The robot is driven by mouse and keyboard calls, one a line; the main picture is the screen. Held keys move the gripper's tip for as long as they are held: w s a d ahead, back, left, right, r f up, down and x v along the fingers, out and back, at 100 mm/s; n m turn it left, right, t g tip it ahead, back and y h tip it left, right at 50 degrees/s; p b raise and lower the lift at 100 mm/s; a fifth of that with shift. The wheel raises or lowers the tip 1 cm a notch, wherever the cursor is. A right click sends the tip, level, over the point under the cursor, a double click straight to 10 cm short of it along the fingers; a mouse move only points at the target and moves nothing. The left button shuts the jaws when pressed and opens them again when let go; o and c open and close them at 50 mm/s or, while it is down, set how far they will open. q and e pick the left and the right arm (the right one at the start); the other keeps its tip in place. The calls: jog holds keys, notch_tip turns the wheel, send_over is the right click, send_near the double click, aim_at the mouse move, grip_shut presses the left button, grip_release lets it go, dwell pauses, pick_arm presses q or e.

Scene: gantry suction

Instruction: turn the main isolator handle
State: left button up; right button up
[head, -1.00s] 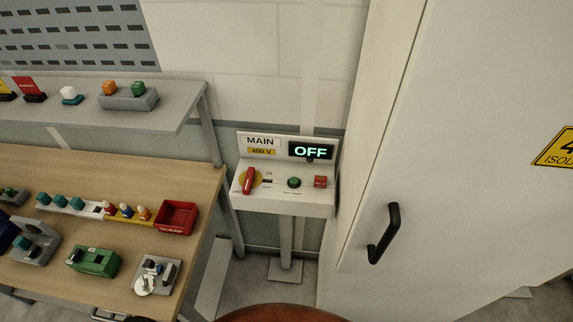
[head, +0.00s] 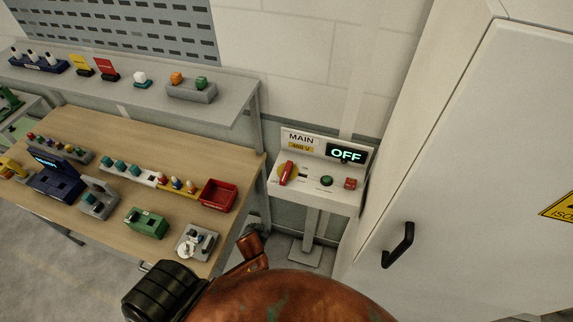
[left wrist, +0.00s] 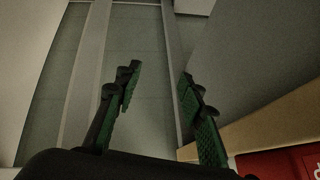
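The main isolator panel (head: 315,196) is a pale pedestal box marked MAIN and 400 V, right of the bench. The display (head: 345,154) reads OFF in green. Nothing touches the handle. My left gripper (left wrist: 160,82) shows only in the left wrist view. Its two green-padded fingers are apart with nothing between them. My right gripper is in neither current view.
A green button (head: 327,181) and a red switch (head: 350,183) share the panel. The wooden bench (head: 112,135) with several devices and a red bin (head: 217,194) lies left. A tall cabinet with a black handle (head: 399,246) stands close on the right. A grey shelf (head: 222,104) is above the bench.

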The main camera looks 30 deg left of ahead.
aim_at(287, 170)
pick_arm(q)
jog(key=w+r+t+p, duration=0.1)
jog(key=w+r, duration=0.2)
jog(key=r, duration=0.3)
jog(key=w+d+r+n+t+p, duration=0.1)
jog(key=w+r+t, duration=0.1)
jog(key=r, duration=0.5)
jog(key=w+d+r+t+p, duration=0.1)
jog(key=w+r, duration=0.4)
jog(key=r, duration=0.2)
jog(key=shift+w+r+n+t+y, duration=0.1)
jog(key=shift+r+n+t+y, duration=0.1)
jog(key=shift+n+t+y, duration=0.15)
jog(key=w+r, duration=0.1)
jog(key=w+r+t, duration=0.2)
jog(key=w, duration=0.1)
jog(key=shift+d+p, duration=0.25)
jog(key=shift+p, duration=0.05)
jog(key=shift+h, duration=0.45)
jog(key=p+x, duration=0.1)
jog(key=x, duration=0.5)
jog(key=shift+w+r, duration=0.1)
jog(key=shift+r, duration=0.05)
jog(key=shift+w+a+f, duration=0.15)
jog(key=shift+w+f, duration=0.15)
jog(key=shift+w, duration=0.3)
jog(key=shift+c, duration=0.2)
